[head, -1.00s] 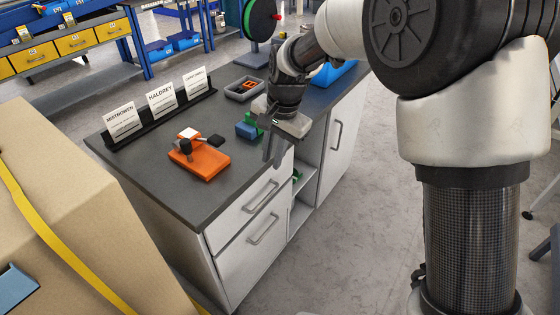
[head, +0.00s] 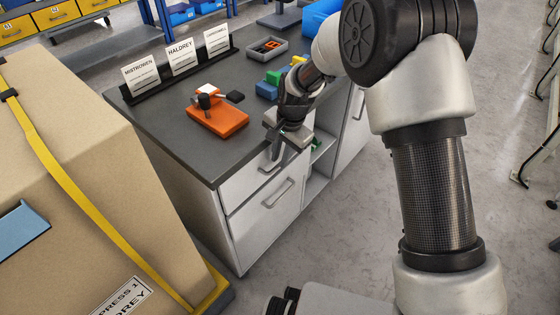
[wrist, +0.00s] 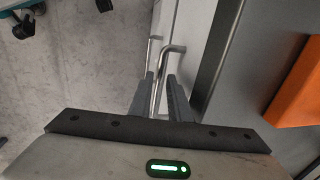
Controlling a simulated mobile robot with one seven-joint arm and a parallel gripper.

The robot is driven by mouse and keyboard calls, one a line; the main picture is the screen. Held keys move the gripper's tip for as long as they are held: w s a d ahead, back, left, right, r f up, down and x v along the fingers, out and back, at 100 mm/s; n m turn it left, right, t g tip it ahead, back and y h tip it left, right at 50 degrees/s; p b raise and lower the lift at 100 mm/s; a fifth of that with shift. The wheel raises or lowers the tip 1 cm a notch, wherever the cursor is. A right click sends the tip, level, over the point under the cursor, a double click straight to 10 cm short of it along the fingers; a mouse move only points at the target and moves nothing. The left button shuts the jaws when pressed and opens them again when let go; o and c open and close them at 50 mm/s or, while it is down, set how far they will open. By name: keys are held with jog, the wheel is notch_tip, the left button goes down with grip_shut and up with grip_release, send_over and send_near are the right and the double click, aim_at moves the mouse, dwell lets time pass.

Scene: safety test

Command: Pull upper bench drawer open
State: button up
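The upper bench drawer (head: 240,187) is the top white front under the dark worktop, and it looks flush with the bench. Its metal bar handle (wrist: 174,49) shows in the wrist view, running between my two fingers. My gripper (head: 276,153) is at this handle in front of the drawer and hides part of it in the head view. In the wrist view the fingers of my gripper (wrist: 160,80) stand apart, one on each side of the bar, with a small gap visible. Whether either finger touches the bar is hard to tell.
The lower drawer (head: 262,225) with its own handle is below. On the worktop (head: 185,155) are an orange block (head: 218,120), name cards (head: 181,57), a grey tray (head: 267,48) and coloured blocks. A large strapped carton (head: 90,170) stands at left.

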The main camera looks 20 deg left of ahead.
jog(key=shift+a+f, duration=0.1)
jog(key=shift+f, duration=0.45)
grip_shut()
